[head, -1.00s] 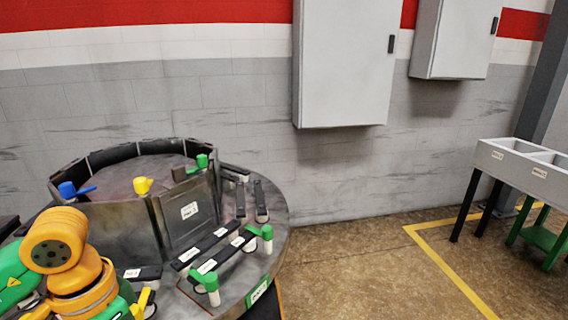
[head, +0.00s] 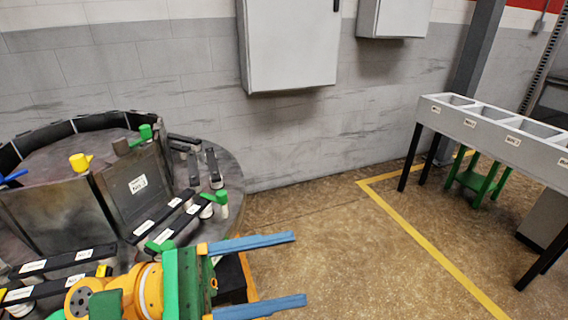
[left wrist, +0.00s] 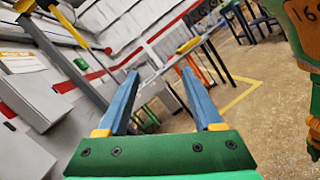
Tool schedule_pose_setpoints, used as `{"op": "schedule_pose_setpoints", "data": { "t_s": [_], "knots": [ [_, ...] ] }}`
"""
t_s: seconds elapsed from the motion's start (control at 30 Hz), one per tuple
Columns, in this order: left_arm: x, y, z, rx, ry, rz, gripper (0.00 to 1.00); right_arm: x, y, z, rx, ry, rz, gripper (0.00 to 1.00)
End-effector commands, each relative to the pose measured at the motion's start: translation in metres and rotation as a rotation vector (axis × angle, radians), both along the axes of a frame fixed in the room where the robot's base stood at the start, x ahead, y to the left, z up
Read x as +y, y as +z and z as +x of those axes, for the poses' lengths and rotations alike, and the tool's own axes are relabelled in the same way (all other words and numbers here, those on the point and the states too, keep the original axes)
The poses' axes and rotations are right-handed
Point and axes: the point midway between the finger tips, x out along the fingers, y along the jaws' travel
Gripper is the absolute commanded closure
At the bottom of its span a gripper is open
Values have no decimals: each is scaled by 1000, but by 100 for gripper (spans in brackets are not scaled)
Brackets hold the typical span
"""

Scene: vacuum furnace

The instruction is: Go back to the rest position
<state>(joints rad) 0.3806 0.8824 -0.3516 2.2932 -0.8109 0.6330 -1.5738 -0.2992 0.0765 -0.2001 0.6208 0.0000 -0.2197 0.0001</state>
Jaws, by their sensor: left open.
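My left gripper (head: 300,272) comes in from the lower left of the head view, with its two blue fingers spread wide and nothing between them. It hangs in front of the right rim of the round furnace (head: 225,170). In the left wrist view the fingers (left wrist: 162,92) also stand apart and empty, with open room beyond them. My right gripper is not in the head view. A green and orange arm part shows at the right edge of the left wrist view.
The furnace carries black labelled bars (head: 158,215), a yellow knob (head: 80,162) and green knobs (head: 222,200). A grey bin table (head: 490,128) stands at right, with a green stool (head: 478,180) under it. Grey cabinets (head: 290,45) hang on the wall. The floor between is clear.

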Motion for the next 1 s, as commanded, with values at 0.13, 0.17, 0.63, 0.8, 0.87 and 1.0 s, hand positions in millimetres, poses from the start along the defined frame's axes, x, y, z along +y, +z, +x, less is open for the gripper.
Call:
{"op": "schedule_pose_setpoints", "data": {
  "t_s": [0.13,0.17,0.63,0.8,0.87,1.0],
  "knots": [
    [72,9,99,1015,226,-881,33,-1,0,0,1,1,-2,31],
    [92,-11,114,1201,265,-1053,33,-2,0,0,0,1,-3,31],
    [165,-321,-7,-1486,-632,1919,33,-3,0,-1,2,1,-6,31],
    [151,-359,-73,-1122,-669,1738,33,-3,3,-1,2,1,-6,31],
    [151,-380,-68,-1121,-686,1734,33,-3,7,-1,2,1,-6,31],
    [150,-429,-70,-1106,-719,1717,33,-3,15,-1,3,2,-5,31]
  ]
}}
